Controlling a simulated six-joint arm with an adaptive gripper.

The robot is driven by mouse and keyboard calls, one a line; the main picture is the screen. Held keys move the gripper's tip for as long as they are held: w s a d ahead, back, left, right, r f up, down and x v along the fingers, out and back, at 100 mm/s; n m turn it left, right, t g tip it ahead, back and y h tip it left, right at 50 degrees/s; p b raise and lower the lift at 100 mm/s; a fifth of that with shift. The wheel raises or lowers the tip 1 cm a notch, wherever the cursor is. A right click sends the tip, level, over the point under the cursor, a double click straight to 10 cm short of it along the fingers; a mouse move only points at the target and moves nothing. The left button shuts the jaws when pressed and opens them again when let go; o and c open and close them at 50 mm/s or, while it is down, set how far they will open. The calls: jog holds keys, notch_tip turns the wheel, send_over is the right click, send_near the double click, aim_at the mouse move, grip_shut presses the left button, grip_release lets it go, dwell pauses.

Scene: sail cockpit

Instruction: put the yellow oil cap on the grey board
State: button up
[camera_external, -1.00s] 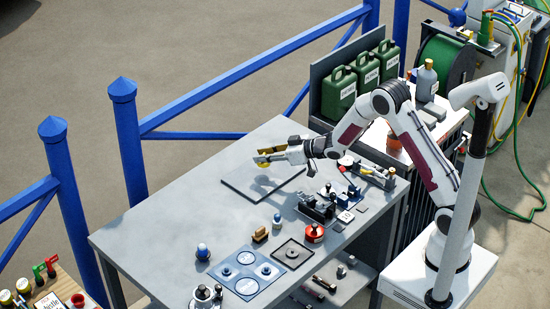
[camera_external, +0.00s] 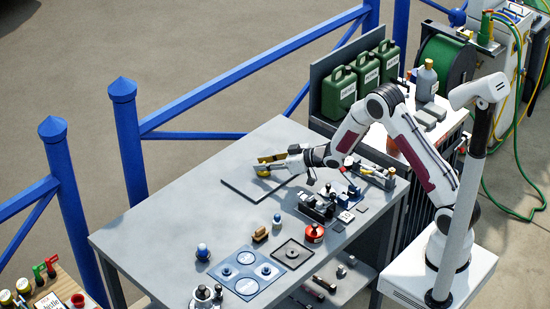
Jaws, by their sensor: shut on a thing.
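The yellow oil cap (camera_external: 263,173) shows as a small yellow shape under the fingertips of my gripper (camera_external: 268,165). My gripper is shut on it and reaches in from the right, low over the grey board (camera_external: 240,188). The board is a thin flat square on the far part of the table. The cap is over the board's upper part. I cannot tell whether it touches the board. Part of the cap and part of the board are hidden by the gripper.
A black fixture (camera_external: 316,207) and small parts stand right of the board. A red round container (camera_external: 314,233), a dark square tray (camera_external: 292,254) and a blue plate with round recesses (camera_external: 246,271) lie nearer the front. The table's left part (camera_external: 150,235) is clear.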

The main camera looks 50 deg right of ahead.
jog(key=shift+f, duration=0.1)
jog(key=o, duration=0.9)
jog(key=shift+v, duration=1)
jog(key=shift+s+d+r, duration=0.1)
jog(key=shift+s+r, duration=0.05)
jog(key=shift+r, duration=1.1)
jog(key=shift+s+d+r, duration=0.1)
jog(key=shift+s+r, duration=0.05)
jog(key=shift+r, duration=1.1)
jog(key=shift+s+r, duration=0.15)
jog(key=shift+r, duration=1.1)
jog(key=shift+r, duration=0.1)
